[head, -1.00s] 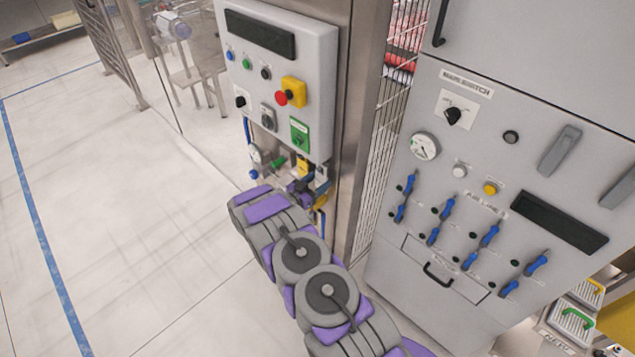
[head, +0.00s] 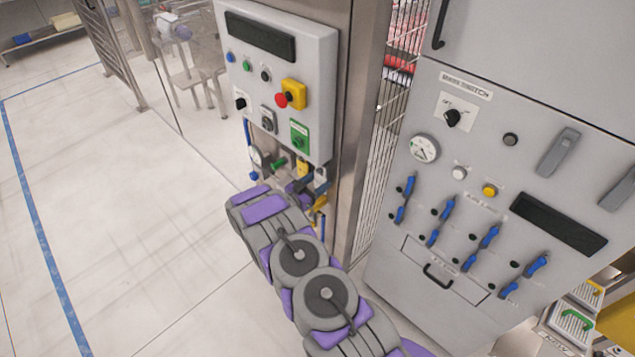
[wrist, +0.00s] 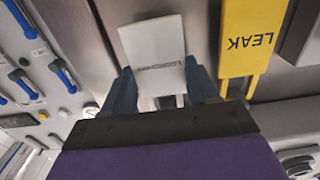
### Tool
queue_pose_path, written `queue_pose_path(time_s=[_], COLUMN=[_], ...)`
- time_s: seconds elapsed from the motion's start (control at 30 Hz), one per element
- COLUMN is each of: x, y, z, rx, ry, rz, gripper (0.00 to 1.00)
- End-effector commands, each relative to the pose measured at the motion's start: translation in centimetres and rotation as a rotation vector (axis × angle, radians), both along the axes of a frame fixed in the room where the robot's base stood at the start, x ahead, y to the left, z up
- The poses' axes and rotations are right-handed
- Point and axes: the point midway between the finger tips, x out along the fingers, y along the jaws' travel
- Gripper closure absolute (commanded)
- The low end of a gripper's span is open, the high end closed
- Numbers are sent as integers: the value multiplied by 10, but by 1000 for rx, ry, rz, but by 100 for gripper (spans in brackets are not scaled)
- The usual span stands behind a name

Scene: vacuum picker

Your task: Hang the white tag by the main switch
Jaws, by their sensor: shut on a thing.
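The white tag (wrist: 155,50) with small dark print is between the two blue fingers of my gripper (wrist: 163,92) in the wrist view. My gripper is shut on it. In the head view my gripper (head: 312,187) is low beneath the grey control box, among small hanging items, and the white tag is hard to make out there. The main switch (head: 453,117) is a black knob on a white plate, high on the grey cabinet to the right, under a printed label. No tag shows beside it.
A yellow tag marked LEAK (wrist: 246,40) hangs close to the right of my gripper in the wrist view. The control box (head: 275,80) is directly above my gripper. A steel post (head: 350,130) and mesh stand between it and the cabinet (head: 400,255), which has several blue-handled valves.

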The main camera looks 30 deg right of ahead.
Motion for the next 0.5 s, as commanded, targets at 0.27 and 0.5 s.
queue_pose_path(time_s=[0.27, 0.5], x=[-3, -7], y=[10, 18], z=[1, 1], rx=[-1, -1], ry=[0, 1], rz=[1, 1], gripper=[71, 71])
